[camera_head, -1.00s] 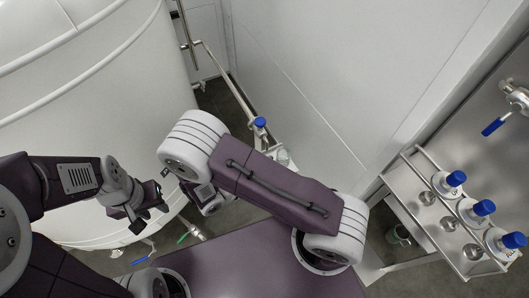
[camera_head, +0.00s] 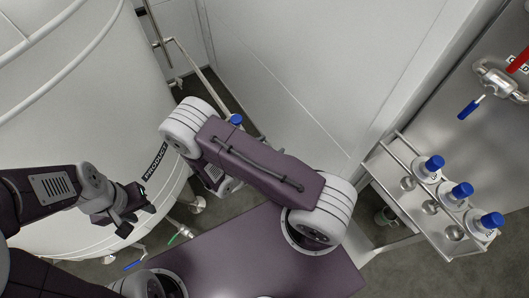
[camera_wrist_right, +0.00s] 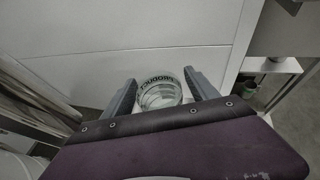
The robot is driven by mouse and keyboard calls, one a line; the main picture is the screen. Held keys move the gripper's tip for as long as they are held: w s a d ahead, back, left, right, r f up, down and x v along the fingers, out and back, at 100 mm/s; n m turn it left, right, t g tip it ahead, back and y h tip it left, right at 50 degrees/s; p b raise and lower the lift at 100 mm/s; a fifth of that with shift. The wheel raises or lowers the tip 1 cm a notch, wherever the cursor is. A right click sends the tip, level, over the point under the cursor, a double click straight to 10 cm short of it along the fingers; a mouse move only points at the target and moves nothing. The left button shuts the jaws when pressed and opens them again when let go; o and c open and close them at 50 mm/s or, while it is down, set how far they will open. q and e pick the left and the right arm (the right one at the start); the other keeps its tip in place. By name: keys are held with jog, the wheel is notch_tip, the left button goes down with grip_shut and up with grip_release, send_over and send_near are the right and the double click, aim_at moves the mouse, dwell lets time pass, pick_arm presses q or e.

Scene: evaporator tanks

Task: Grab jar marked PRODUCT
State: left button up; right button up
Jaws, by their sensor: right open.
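The clear jar marked PRODUCT (camera_wrist_right: 158,94) shows in the right wrist view, its lettering upside down. It lies between the two fingers of my right gripper (camera_wrist_right: 160,80), which is open. I cannot tell whether either finger touches it. In the head view my right arm hides the jar and the right fingertips. My left gripper (camera_head: 134,217) is at the left in front of the large white tank, its fingers apart and nothing seen between them.
The white tank (camera_head: 60,120) carries a PRODUCT label (camera_head: 156,160). A blue-topped item (camera_head: 236,120) shows just behind my right arm. A metal rack (camera_head: 408,202) at the right holds several blue-capped bottles (camera_head: 459,193). A blue-handled valve (camera_head: 470,108) is on the steel panel. White walls stand behind.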

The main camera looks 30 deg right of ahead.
jog(key=shift+d+f, duration=0.1)
jog(key=shift+d, duration=0.05)
grip_shut()
pick_arm(q)
jog(key=shift+r, duration=0.15)
pick_arm(e)
jog(key=shift+r, duration=0.2)
